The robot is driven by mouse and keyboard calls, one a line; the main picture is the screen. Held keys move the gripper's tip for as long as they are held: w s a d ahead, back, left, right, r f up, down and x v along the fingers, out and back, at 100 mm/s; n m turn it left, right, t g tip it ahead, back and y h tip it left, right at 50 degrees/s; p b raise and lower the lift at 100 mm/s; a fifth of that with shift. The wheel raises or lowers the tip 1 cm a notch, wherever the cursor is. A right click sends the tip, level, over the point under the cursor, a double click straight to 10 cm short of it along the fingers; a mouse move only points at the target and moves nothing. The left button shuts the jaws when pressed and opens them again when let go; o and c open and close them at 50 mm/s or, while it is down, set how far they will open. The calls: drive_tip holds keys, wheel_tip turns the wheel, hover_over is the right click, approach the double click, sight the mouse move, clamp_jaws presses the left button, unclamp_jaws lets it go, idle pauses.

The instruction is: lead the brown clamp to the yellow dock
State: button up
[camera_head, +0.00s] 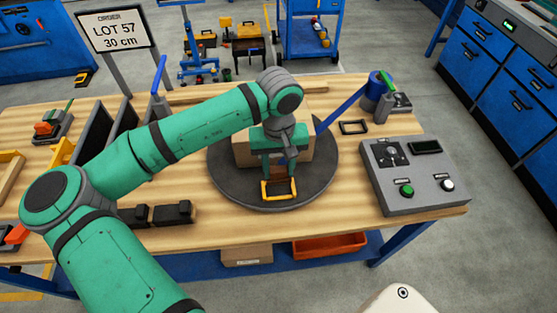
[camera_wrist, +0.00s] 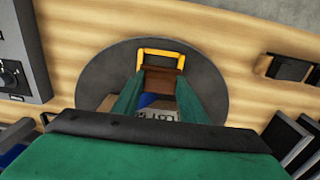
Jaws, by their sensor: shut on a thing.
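The brown clamp (camera_wrist: 161,81) shows between my fingertips in the wrist view, with a blue strap (camera_wrist: 149,99) beside it. My gripper (camera_head: 279,174) is shut on the clamp (camera_head: 279,187); it also shows in the wrist view (camera_wrist: 161,72). The yellow dock (camera_head: 279,197) is a U-shaped frame near the front of the dark round plate. In the wrist view the dock (camera_wrist: 161,52) frames the clamp's far end. I cannot tell whether the clamp is fully seated. My fingers hide part of it.
A cardboard box (camera_head: 242,151) stands on the round plate (camera_head: 225,175) behind my gripper. A blue strap (camera_head: 345,108) runs from a blue reel (camera_head: 379,82) towards the box. A grey button panel (camera_head: 410,188) stands at right. Black blocks (camera_head: 165,214) lie at front left.

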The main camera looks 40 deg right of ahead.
sight(279, 180)
drive_tip(key=shift+f, duration=2.9)
drive_tip(key=shift+s+a, duration=0.1)
drive_tip(key=o, duration=1.2)
drive_tip(key=shift+c, duration=0.2)
wheel_tip(279, 180, up, 11)
drive_tip(key=shift+f, duration=0.1)
